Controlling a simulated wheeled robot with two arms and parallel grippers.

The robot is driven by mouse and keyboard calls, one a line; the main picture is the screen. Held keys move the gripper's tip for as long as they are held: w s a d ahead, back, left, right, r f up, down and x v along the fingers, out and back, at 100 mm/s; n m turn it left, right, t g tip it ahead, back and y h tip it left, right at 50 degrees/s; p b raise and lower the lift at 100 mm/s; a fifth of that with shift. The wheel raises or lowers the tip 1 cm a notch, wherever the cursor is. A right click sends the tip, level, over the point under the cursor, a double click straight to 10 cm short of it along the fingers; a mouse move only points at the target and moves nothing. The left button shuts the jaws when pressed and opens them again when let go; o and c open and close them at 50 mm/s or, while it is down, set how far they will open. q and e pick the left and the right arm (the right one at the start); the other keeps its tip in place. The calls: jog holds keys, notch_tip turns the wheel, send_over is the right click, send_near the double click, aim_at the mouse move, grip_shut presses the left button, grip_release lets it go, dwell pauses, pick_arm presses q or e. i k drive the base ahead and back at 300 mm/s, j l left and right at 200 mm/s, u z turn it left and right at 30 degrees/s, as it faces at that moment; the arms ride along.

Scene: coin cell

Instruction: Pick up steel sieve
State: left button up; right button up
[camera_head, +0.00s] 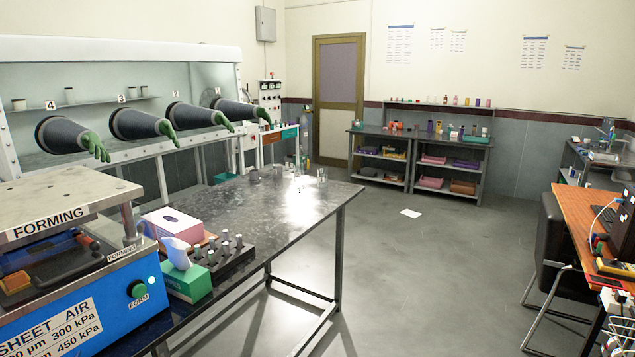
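I cannot pick out a steel sieve with certainty. A small grey item (254,177) stands near the far left edge of the dark metal table (230,207). It is too small in the picture to tell whether it is the sieve. Clear glass vessels (322,175) stand near the table's far right corner. Neither of my grippers shows in the head view.
A blue forming machine (105,310) fills the near left. Beside it are a pink-and-white box (172,224), a green tissue box (187,283) and a dark vial rack (232,258). A glovebox stands behind. An orange desk (582,222) is right. The grey floor (430,280) between is mostly clear.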

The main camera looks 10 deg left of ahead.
aim_at(254, 176)
jog(key=i+z, duration=0.2)
jog(key=i, duration=0.45)
jog(key=i+j+z, duration=0.15)
jog(key=i, duration=0.5)
jog(key=i+l+z, duration=0.1)
jog(key=i+z, duration=0.2)
jog(key=i, duration=2.25)
jog(key=i+j+u, duration=0.15)
jog(key=i+u, duration=0.2)
jog(key=i, duration=0.85)
jog(key=i+l+u, duration=0.3)
jog(key=i, duration=0.85)
jog(key=i+u, duration=0.4)
jog(key=i, duration=0.2)
jog(key=i+l+u, duration=0.4)
jog(key=i, duration=0.2)
jog(key=i+j+u, duration=0.2)
jog(key=u, duration=0.25)
jog(key=i+u, duration=0.3)
jog(key=u, duration=0.15)
jog(key=i+u, duration=0.25)
jog(key=u, duration=0.15)
jog(key=i+u, duration=0.3)
jog(key=u, duration=0.15)
jog(key=i+l+u, duration=0.2)
jog(key=u, duration=0.25)
